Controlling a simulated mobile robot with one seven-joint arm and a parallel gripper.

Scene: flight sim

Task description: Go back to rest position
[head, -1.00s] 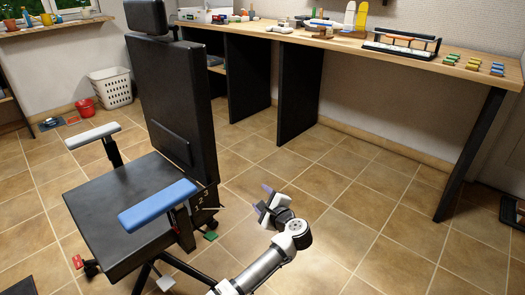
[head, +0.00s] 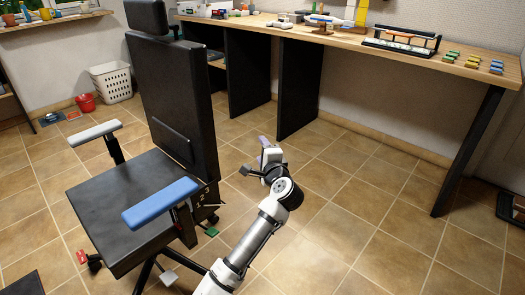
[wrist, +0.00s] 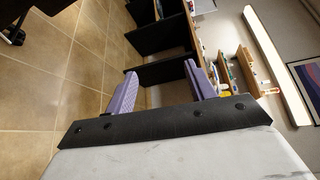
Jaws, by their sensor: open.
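My gripper (head: 262,148) is in the middle of the head view, raised over the tiled floor to the right of the office chair. In the wrist view my gripper (wrist: 160,88) shows two purple fingers spread apart with nothing between them. It is open and empty. The wrist view is turned on its side and looks past the fingers toward the workbench and its dark panels.
A black office chair (head: 165,130) with a blue armrest (head: 160,204) stands close left of my arm. A long workbench (head: 350,43) with several items runs along the back wall. A white basket (head: 111,82) and red bucket (head: 85,102) stand back left.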

